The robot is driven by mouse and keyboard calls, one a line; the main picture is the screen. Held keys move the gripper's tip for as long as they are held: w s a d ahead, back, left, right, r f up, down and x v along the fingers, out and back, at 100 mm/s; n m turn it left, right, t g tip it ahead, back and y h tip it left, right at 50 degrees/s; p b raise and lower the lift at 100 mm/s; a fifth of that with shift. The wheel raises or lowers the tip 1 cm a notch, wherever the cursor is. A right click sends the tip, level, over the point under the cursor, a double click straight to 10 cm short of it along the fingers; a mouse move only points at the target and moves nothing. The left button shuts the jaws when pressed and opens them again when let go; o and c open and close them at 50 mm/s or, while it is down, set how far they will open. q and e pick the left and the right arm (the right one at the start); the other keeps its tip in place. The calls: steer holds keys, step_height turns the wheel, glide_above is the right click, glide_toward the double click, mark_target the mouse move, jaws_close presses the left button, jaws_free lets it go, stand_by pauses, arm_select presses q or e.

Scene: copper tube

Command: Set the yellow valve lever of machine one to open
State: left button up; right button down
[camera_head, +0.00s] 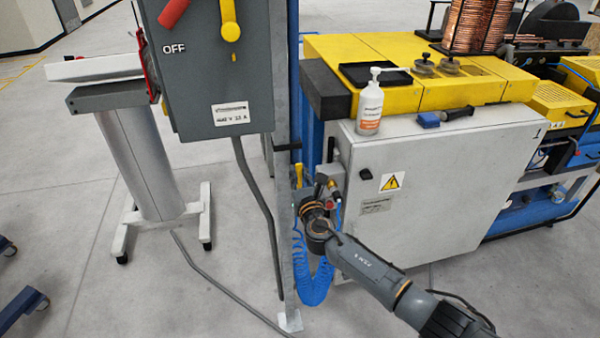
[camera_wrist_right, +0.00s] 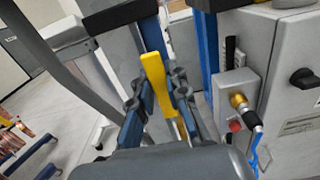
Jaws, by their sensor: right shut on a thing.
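The yellow valve lever (camera_head: 298,172) stands nearly upright beside the grey post, left of the machine marked 1. In the right wrist view the yellow lever (camera_wrist_right: 153,72) runs between the two dark fingers of my right gripper (camera_wrist_right: 160,92). The fingers are shut on it, and its upper end sticks out beyond them. In the head view my right gripper (camera_head: 309,200) is at the lever, its arm coming in from the lower right and hiding part of the valve. My left gripper is not in view.
A grey switch box (camera_head: 215,70) marked OFF hangs on the post (camera_head: 284,235). A coiled blue hose (camera_head: 313,285) hangs close by my gripper. The grey cabinet (camera_head: 430,180) stands just right. A small grey box with a brass fitting (camera_wrist_right: 238,100) is beside the lever.

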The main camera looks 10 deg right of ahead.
steer(key=shift+f, duration=0.1)
steer(key=c, duration=1.3)
jaws_free()
steer(key=shift+s, duration=0.1)
steer(key=s, duration=1.2)
steer(key=shift+d, duration=0.2)
steer(key=shift+w, duration=0.1)
